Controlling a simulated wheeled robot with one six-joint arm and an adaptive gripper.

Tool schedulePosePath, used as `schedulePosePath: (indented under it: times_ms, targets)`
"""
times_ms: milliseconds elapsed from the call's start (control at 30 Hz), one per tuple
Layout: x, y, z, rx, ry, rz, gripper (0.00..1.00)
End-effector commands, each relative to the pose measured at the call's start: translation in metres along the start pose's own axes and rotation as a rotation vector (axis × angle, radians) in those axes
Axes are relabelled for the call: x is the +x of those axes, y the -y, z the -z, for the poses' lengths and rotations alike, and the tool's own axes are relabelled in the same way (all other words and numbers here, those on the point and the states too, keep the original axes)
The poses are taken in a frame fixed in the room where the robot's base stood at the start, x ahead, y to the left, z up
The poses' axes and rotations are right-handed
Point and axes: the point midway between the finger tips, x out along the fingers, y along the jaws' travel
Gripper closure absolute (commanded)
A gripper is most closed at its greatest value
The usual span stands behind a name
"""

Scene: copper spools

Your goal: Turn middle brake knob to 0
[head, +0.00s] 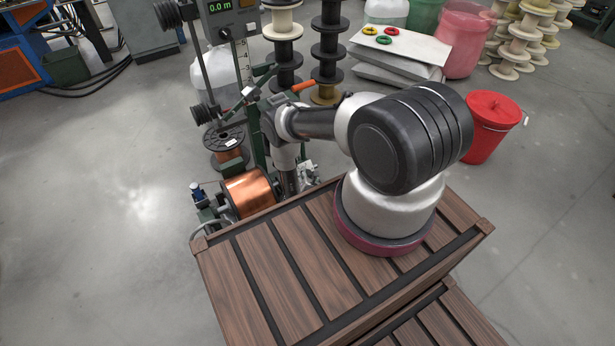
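The winding stand (240,75) rises behind the wooden bench, with a numbered scale on its post. A green readout (220,7) at its top shows 0.0 m. A small dark round part (225,34) sits just under the readout; I cannot tell whether it is a brake knob. No brake knob or its setting can be made out clearly. My arm reaches from the bench towards the stand, and its far end points down beside the copper spool (248,192). My gripper's fingers cannot be made out there, so its opening and any contact are unclear.
A second copper spool (228,143) stands upright behind the first. An orange-ended lever (303,86) sticks out by the stand. A red bucket (490,125) stands right; a slab stack (400,45) with coloured rings lies behind.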

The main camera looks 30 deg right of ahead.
Motion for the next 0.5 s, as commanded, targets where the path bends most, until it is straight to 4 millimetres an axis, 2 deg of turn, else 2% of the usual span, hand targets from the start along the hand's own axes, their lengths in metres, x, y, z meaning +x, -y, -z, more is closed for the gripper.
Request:
schedulePosePath:
  times_ms: [33, 67, 100, 367, 500]
  targets:
    - [-0.0005, 0.0006, 0.0003, 0.000, 0.000, 0.001, 0.45]
    - [-0.0004, 0.0005, 0.0001, 0.000, 0.000, 0.001, 0.40]
    - [-0.0003, 0.0004, 0.0000, 0.000, 0.000, 0.000, 0.39]
    - [-0.0001, -0.0002, -0.0007, 0.001, 0.002, 0.000, 0.39]
    - [-0.0087, -0.0003, -0.0001, 0.001, 0.001, 0.000, 0.39]
